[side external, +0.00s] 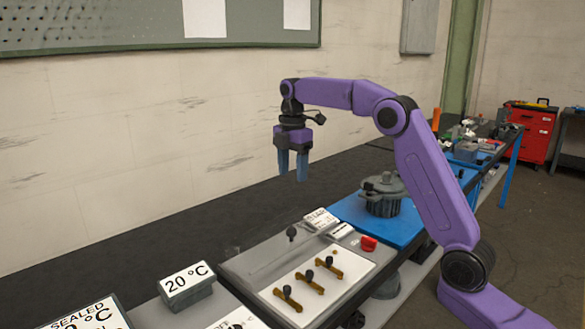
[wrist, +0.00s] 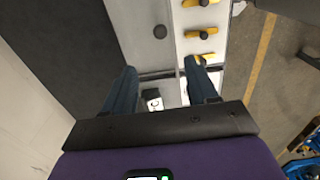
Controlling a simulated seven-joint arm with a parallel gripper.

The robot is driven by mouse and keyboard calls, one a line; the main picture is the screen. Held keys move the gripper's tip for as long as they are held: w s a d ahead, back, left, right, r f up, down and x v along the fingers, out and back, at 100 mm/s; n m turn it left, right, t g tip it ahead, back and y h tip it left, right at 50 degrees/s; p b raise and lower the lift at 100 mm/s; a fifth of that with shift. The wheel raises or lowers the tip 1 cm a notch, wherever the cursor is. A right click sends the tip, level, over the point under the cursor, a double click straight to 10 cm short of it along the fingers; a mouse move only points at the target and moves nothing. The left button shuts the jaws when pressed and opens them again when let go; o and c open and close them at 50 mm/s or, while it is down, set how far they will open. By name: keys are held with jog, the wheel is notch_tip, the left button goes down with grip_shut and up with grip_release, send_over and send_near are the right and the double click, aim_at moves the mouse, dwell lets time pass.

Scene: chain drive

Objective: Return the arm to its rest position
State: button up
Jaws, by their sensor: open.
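My gripper (side external: 293,165) hangs with its blue fingers pointing down, high above the bench, in the side external view. Its two fingers are apart and nothing is between them. In the wrist view my gripper (wrist: 165,88) also shows open and empty, with the grey and white panel far below. My arm reaches over from the right, with its elbow raised. The fingers touch nothing.
A grey panel (side external: 262,262) carries a white plate with brass pieces (side external: 310,282) topped by black knobs. A dark grey pot-like part (side external: 384,195) stands on a blue mat (side external: 345,209). A 20 °C sign block (side external: 187,286) sits at front left. The air around my gripper is clear.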

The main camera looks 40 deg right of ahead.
dwell(0.4)
jog(key=s+a+f+m, duration=0.3)
jog(key=s+a, duration=1.1)
jog(key=s, duration=0.4)
jog(key=s+d+f+m, duration=0.1)
jog(key=s+f, duration=0.3)
jog(key=s, duration=0.7)
jog(key=s+d+f+m, duration=0.1)
jog(key=s+d+f, duration=0.1)
jog(key=s, duration=0.9)
jog(key=shift+s+d+f, duration=0.15)
jog(key=shift+s+f, duration=0.2)
jog(key=shift+f, duration=0.55)
